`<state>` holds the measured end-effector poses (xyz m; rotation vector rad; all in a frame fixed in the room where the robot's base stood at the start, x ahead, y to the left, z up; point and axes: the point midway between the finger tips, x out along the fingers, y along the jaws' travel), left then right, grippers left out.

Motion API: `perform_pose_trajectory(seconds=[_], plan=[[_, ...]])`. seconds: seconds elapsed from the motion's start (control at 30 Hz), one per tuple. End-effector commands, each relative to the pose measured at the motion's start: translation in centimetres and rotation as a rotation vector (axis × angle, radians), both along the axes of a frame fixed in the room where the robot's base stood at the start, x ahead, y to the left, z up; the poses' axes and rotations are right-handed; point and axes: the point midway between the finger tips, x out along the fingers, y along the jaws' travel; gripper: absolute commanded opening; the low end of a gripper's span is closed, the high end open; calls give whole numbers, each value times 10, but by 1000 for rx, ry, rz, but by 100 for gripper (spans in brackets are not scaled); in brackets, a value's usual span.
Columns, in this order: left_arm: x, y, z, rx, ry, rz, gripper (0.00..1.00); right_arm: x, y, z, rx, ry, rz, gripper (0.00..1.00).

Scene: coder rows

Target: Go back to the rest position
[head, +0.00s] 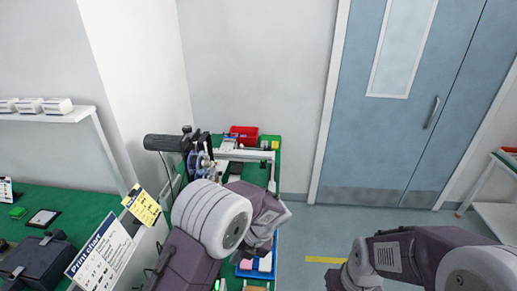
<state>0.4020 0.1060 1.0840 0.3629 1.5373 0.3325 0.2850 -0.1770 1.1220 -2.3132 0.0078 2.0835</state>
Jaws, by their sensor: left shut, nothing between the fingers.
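My left arm comes in from the bottom, and its wrist bends down over the right side of the green bench (275,160). My left gripper (256,250) hangs there, partly hidden by my own arm, shut and empty, just above a blue tray (243,272) with pink and white pieces. Whether it touches the tray is unclear. My right arm crosses the lower right corner over the floor, and its gripper is out of the picture.
A coder machine with a black cylinder (168,142) and a red box (244,134) stand on the bench. A print chart sign (100,257) and yellow tag (142,206) are at left. A blue door (403,105) is behind; floor lies clear before it.

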Motion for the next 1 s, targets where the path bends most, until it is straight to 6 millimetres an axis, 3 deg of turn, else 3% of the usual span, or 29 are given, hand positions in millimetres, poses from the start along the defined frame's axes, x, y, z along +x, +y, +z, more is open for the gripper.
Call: perform_pose_trajectory(seconds=[0.07, 0.13, 0.23, 0.3, 0.43, 0.6, 0.7, 0.8, 0.9, 0.93, 1.0], plan=[[7, 12, -3, -10, -20, 41, 0, 0, 0, -11, 0, 0, 0, 35], [15, 37, 6, -35, -72, 117, 0, 0, 0, -26, 0, 0, 0, 35], [-15, 80, 8, -105, -124, 350, 0, 0, 0, -50, 0, 0, 0, 35], [-43, 95, 3, -178, -228, 696, 0, 0, 0, -61, 0, 1, 0, 35], [-80, 99, -8, -262, -389, 1311, 0, 0, 0, -70, 0, 0, 0, 35], [-115, 88, -24, -288, -544, 2143, 0, 0, 0, -74, 0, 0, 0, 35], [-126, 79, -33, -240, -594, 2566, 0, 0, 0, -72, 0, 0, 0, 35], [-125, 75, -36, -200, -634, 2880, 0, 0, 0, -72, 0, 0, 0, 35], [-118, 74, -35, -186, -661, 3058, 0, 0, 0, -72, 0, 0, 0, 35], [-118, 74, -35, 177, 656, -3045, 0, 0, 0, -72, 0, 0, 0, 35], [-117, 74, -35, 160, 644, -3006, 0, 0, 0, -72, 0, 0, 0, 35]])
